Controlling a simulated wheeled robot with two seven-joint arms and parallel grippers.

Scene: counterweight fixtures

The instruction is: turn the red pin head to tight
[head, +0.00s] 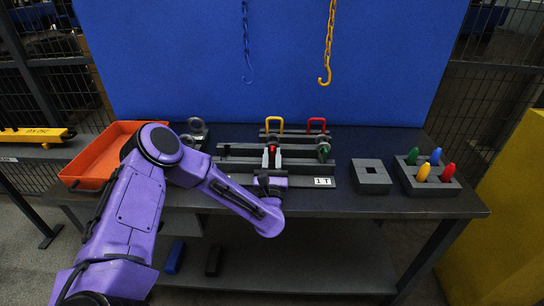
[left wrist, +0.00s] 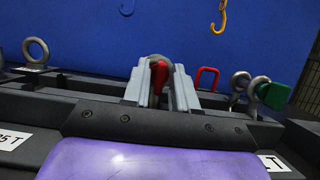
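The red pin head (head: 272,149) is at the middle of the dark rail fixture (head: 232,150) on the bench. In the left wrist view the red pin head (left wrist: 158,74) shows as a red lever in front of a grey round part. My left gripper (head: 271,157) reaches over the fixture, its two grey fingers standing on either side of the red pin head. In the left wrist view my left gripper (left wrist: 161,88) has its fingers apart around it; whether both touch it, I cannot tell. My right gripper is not in view.
A green pin head (head: 324,151) sits right of the gripper. Yellow (head: 274,120) and red (head: 317,121) loops stand behind. A square-holed block (head: 371,186) and a peg holder (head: 430,187) are at right, an orange tray (head: 88,172) at left. A yellow hook (head: 324,79) hangs above.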

